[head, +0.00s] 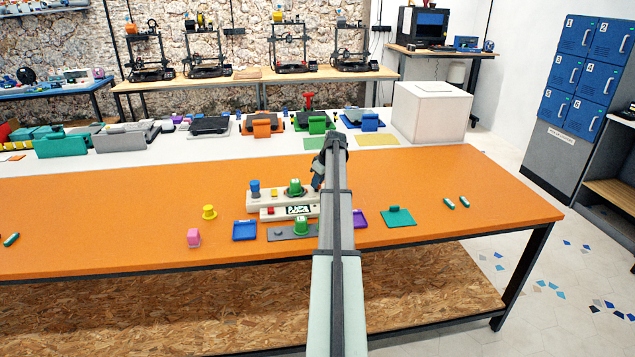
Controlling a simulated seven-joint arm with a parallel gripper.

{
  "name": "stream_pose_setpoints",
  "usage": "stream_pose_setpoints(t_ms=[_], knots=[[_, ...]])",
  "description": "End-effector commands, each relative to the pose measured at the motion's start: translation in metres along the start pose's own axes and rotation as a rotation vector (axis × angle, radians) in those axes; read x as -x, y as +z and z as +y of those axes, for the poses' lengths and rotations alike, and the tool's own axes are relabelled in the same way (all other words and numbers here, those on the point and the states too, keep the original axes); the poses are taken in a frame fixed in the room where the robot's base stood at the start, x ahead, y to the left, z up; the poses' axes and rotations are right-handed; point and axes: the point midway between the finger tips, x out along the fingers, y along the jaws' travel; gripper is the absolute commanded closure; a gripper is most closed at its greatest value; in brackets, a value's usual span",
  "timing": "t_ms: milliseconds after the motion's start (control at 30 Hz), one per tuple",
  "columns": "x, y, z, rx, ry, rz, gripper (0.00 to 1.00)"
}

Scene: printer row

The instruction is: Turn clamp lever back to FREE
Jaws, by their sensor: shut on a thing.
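A pale fixture block (271,206) stands on the orange table, with a blue knob (255,187), a green cup-like part (295,187) and a small display (298,210). My gripper (318,183) is at the right end of this fixture, low over it and largely hidden by my own arm. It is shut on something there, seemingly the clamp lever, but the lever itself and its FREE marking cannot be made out. A second green part marked L (301,225) stands on a grey plate (279,233) in front of the fixture.
A white box (432,110) stands behind. The orange table's far right is mostly clear.

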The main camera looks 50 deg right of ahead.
Motion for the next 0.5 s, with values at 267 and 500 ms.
stream_pose_setpoints(t_ms=[267,500], knots=[[-0.0007,0.0005,0.0001,0.056,-0.025,-0.002,1.00],[-0.0007,0.0008,-0.0002,0.065,-0.028,-0.003,1.00]])
